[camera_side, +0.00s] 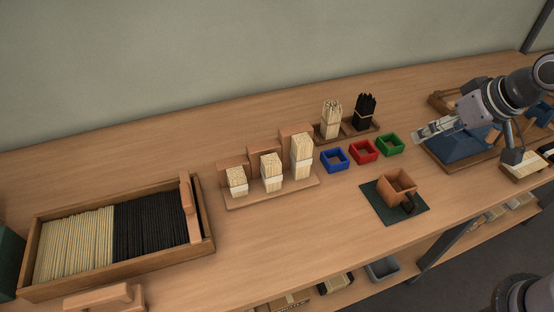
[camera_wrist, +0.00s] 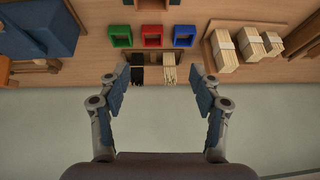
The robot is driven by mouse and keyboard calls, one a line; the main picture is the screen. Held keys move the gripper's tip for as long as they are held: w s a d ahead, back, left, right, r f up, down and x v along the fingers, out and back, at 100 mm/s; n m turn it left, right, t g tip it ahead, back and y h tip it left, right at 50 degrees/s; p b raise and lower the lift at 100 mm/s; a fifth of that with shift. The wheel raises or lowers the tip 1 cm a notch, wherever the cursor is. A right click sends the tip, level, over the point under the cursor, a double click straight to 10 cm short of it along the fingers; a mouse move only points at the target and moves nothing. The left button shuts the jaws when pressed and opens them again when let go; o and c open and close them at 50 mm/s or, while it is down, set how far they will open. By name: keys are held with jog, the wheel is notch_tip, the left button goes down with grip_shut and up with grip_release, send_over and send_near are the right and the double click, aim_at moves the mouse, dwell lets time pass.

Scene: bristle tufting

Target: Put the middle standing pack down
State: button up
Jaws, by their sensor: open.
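Three pale bristle packs with white bands stand upright in a row on a wooden stepped stand (camera_side: 273,198). The middle pack (camera_side: 271,168) is between a shorter pack (camera_side: 237,179) on its left and a taller pack (camera_side: 301,153) on its right. In the wrist view the middle pack (camera_wrist: 249,44) appears at the upper right. My gripper (camera_side: 422,133) is at the right in the side view, raised above the bench and well apart from the packs. In the wrist view its fingers (camera_wrist: 161,80) are spread with nothing between them.
Pale (camera_side: 331,118) and black (camera_side: 366,110) bundles stand in a rear rack. Blue (camera_side: 335,160), red (camera_side: 363,151) and green (camera_side: 389,144) trays sit in front. A brown box (camera_side: 397,184) is on a dark mat (camera_side: 422,205). A bristle tray (camera_side: 205,243) lies left.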

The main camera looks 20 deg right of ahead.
jog(key=shift+t+h, duration=0.3)
jog(key=shift+t, duration=0.3)
jog(key=s+d+f, duration=0.3)
jog(key=s, duration=0.1)
jog(key=shift+s, duration=0.1)
jog(key=shift+o, duration=0.5)
